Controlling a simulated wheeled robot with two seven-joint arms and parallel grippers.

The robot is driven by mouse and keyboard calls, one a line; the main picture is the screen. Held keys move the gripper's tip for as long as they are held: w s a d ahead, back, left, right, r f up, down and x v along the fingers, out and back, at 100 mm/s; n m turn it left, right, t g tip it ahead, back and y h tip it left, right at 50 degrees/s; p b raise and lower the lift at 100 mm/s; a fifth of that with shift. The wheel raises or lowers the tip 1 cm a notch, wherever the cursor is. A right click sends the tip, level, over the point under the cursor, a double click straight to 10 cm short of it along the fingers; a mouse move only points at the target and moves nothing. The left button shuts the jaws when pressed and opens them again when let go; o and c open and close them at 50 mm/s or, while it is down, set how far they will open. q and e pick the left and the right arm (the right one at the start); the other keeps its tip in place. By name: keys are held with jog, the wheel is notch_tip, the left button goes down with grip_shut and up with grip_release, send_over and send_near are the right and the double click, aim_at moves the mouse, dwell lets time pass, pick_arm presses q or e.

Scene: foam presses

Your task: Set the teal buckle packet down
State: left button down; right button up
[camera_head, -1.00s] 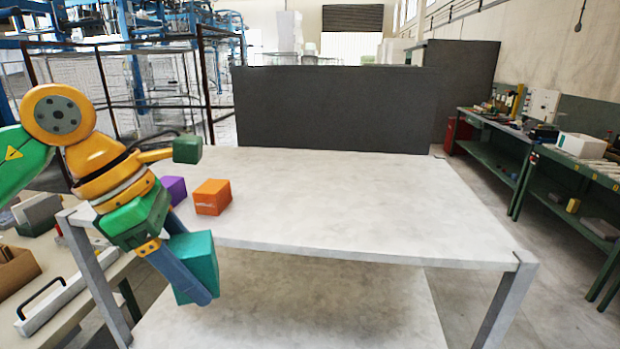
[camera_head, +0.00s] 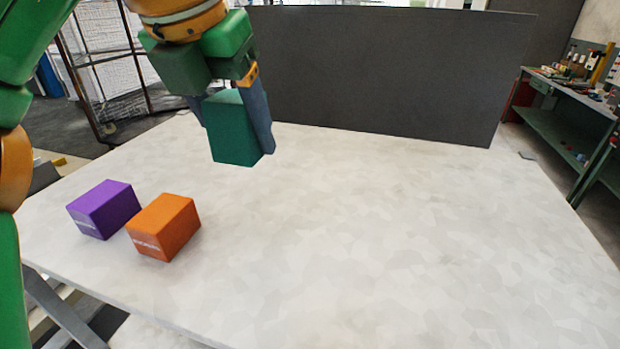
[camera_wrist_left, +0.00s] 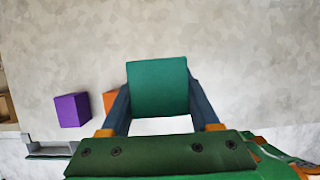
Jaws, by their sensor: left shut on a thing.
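The teal buckle packet (camera_head: 234,132) is a plain box-shaped block held between the two blue-grey fingers of my left gripper (camera_head: 238,125). In the head view it hangs above the far left part of the pale table (camera_head: 380,240), apart from the other blocks. In the left wrist view the packet (camera_wrist_left: 157,86) sits between the fingers of the left gripper (camera_wrist_left: 158,100), with the table surface beyond it. How high its underside is above the table is hard to tell. My right gripper is in neither view.
A purple block (camera_head: 103,209) and an orange block (camera_head: 163,227) stand close together at the table's near left. A dark upright panel (camera_head: 390,75) stands along the far edge. The middle and right of the table are clear.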

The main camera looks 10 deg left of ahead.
pick_arm(q)
jog(key=w+d+f+p, duration=0.1)
jog(key=w+d+f, duration=0.2)
jog(key=d, duration=0.1)
jog(key=p, duration=0.1)
send_over(314, 198)
jog(key=s, duration=0.1)
notch_tip(314, 198, down, 4)
jog(key=shift+s+a+f, duration=0.1)
jog(key=shift+s+a, duration=0.05)
notch_tip(314, 198, down, 4)
jog(key=shift+r+p, duration=0.2)
jog(key=shift+p, duration=0.4)
jog(key=shift+s+f, duration=0.1)
jog(key=shift+f+b, duration=0.25)
jog(key=shift+b, duration=0.05)
jog(key=shift+c, duration=1.8)
grip_release()
jog(key=shift+o, duration=1.2)
jog(key=shift+r, duration=0.1)
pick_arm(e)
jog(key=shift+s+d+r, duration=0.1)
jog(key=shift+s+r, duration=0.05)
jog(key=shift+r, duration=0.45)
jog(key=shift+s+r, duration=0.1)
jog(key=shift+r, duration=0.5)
